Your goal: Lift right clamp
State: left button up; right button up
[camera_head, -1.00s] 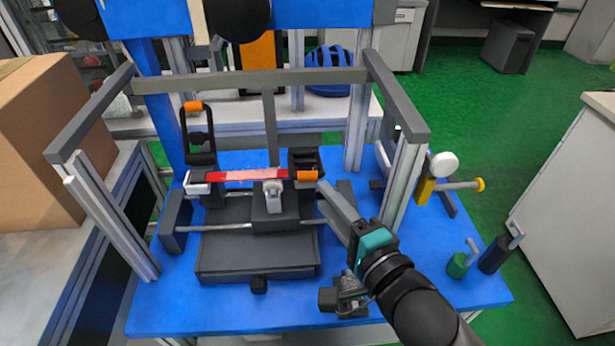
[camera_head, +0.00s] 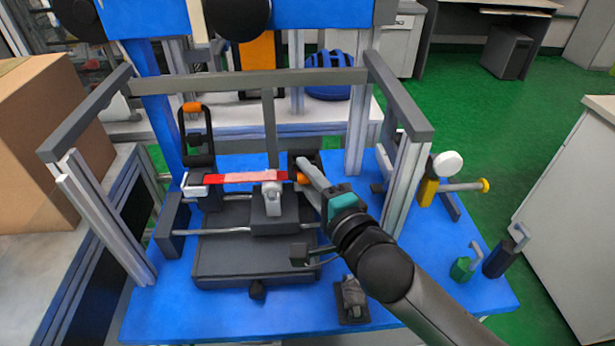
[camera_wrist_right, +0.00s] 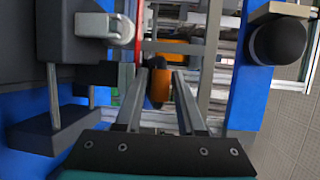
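The right clamp (camera_head: 304,158) is dark with an orange tip and lies low at the right end of the red strip (camera_head: 240,177). My right gripper (camera_head: 303,172) reaches it from the front right and partly hides it. In the right wrist view, the two fingers (camera_wrist_right: 160,95) are apart, with an orange piece (camera_wrist_right: 158,88), apparently the clamp's handle, between their tips. I cannot tell whether they touch it. The left clamp (camera_head: 198,140) stands upright with its orange tip up. My left gripper does not show.
A grey frame with a top crossbar (camera_head: 255,82) and side posts (camera_head: 405,195) surrounds the fixture on the blue table (camera_head: 230,318). A yellow part with a white knob (camera_head: 447,165) stands at the right edge. A cardboard box (camera_head: 45,145) is at left.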

jog(key=shift+c, duration=0.2)
grip_shut()
dwell(1.1)
